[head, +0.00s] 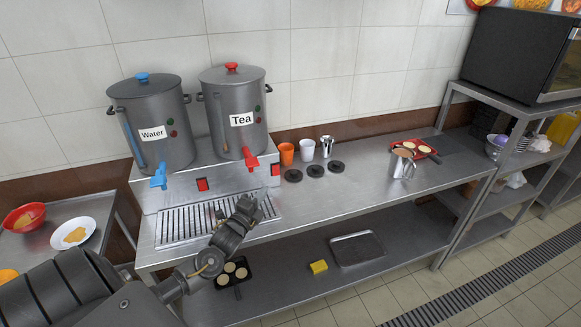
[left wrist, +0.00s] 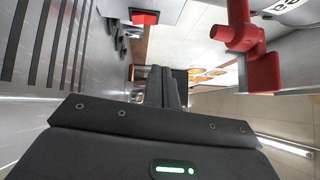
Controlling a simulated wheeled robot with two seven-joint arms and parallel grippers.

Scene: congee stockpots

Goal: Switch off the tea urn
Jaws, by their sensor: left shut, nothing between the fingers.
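The tea urn (head: 222,90) is a grey pot with a red-knobbed lid, a "Tea" label, a green and a red button on its right side and a red tap (head: 250,160). It stands on a metal stand (head: 150,200) with two red switches, one (head: 202,184) between the taps and one (head: 275,169) right of the tea tap. My left gripper (head: 247,203) is shut and empty over the drip grate, below and in front of the tea tap. In the left wrist view the shut fingers (left wrist: 160,85) touch nothing; the red tap (left wrist: 250,45) and a red switch (left wrist: 145,17) show. My right gripper is out of view.
The water urn (head: 165,100) with a blue tap stands left of the tea urn. Several cups (head: 287,153), dark discs and a metal jug (head: 401,164) stand on the counter to the right. The counter's front strip (head: 340,205) is clear.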

